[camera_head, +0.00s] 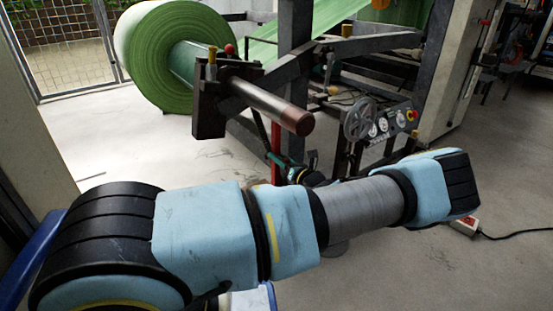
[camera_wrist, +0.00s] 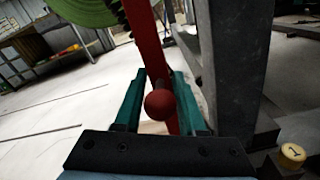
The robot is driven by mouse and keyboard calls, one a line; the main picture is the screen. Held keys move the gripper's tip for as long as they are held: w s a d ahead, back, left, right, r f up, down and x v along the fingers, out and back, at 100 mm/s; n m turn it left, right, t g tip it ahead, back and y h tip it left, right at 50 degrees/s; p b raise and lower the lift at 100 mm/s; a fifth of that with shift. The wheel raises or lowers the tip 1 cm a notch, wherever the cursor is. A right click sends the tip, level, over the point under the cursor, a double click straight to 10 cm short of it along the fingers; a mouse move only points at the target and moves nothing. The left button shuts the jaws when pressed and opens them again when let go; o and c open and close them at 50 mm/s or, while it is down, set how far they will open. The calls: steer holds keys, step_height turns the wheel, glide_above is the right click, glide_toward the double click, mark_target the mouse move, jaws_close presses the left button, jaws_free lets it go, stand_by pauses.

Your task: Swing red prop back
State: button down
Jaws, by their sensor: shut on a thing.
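The red prop is a flat red bar (camera_wrist: 146,42) running up from between my fingers in the wrist view. A round red knob (camera_wrist: 160,105) sits on it, close to the camera. My gripper (camera_wrist: 160,76) has its teal fingers on both sides of the prop and is shut on it. In the head view a short stretch of the red prop (camera_head: 275,140) shows below the roll shaft, with my gripper (camera_head: 277,161) at its lower part. My own arm hides much of what lies below.
A green roll (camera_head: 155,55) hangs on a shaft (camera_head: 285,110) whose end sticks out above my arm. A handwheel (camera_head: 359,118) and gauge panel (camera_head: 392,122) stand to the right. A grey steel post (camera_wrist: 232,70) rises close to my right finger. A cable (camera_head: 515,234) lies on the floor.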

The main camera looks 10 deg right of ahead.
steer(key=shift+w+d+f+m, duration=0.15)
steer(key=shift+w+d+m, duration=0.3)
steer(key=shift+d, duration=0.5)
steer(key=shift+w+d+f+m, duration=0.2)
steer(key=shift+w+d+m, duration=0.3)
steer(key=shift+d, duration=0.45)
steer(key=shift+w+d+f+m, duration=0.15)
steer(key=shift+w+d+m, duration=0.15)
steer(key=shift+d+m, duration=0.45)
steer(key=shift+d, duration=0.25)
steer(key=c, duration=0.6)
jaws_free()
steer(key=p+v, duration=0.3)
steer(key=v, duration=0.7)
steer(key=shift+s+d, duration=0.15)
steer(key=shift+s, duration=0.15)
